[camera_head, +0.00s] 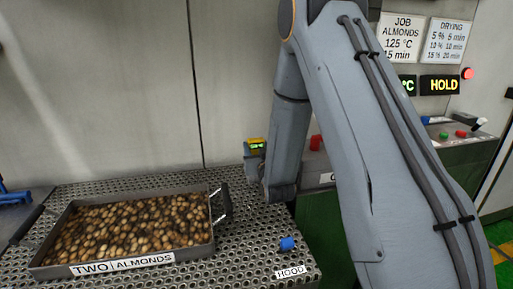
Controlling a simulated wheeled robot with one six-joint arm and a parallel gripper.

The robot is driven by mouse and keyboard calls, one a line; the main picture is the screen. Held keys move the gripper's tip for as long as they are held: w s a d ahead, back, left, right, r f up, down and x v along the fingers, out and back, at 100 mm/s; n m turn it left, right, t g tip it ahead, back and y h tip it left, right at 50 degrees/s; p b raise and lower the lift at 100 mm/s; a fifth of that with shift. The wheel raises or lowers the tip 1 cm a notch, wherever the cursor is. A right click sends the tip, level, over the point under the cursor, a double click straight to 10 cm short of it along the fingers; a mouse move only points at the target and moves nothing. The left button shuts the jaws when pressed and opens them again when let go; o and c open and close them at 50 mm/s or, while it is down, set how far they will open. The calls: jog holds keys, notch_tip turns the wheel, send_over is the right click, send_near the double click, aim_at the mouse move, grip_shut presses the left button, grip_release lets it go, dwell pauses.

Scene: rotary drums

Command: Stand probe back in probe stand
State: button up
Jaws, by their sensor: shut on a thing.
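A small yellow instrument with a lit green display, which looks like the probe (255,144), is up beside my arm's wrist, above the back of the perforated table. My gripper (252,167) is mostly hidden behind my wrist; it seems shut on the probe. The probe's tip and its lower part cannot be made out. A small blue piece (287,244) stands on the table's right front, near the HOOD label, apart from the gripper; I cannot tell whether it is the probe stand.
A metal tray of almonds (60,262), labelled TWO ALMONDS, lies on the perforated table (255,215) at left, its handle toward the middle. A blue object (14,197) is at the far left.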

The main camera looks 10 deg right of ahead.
jog(key=shift+f, duration=0.15)
jog(key=o, duration=1.2)
jog(key=shift+s+r, duration=0.2)
jog(key=s+b, duration=0.3)
jog(key=s, duration=0.8)
jog(key=shift+s, duration=0.3)
jog(key=shift+f, duration=0.1)
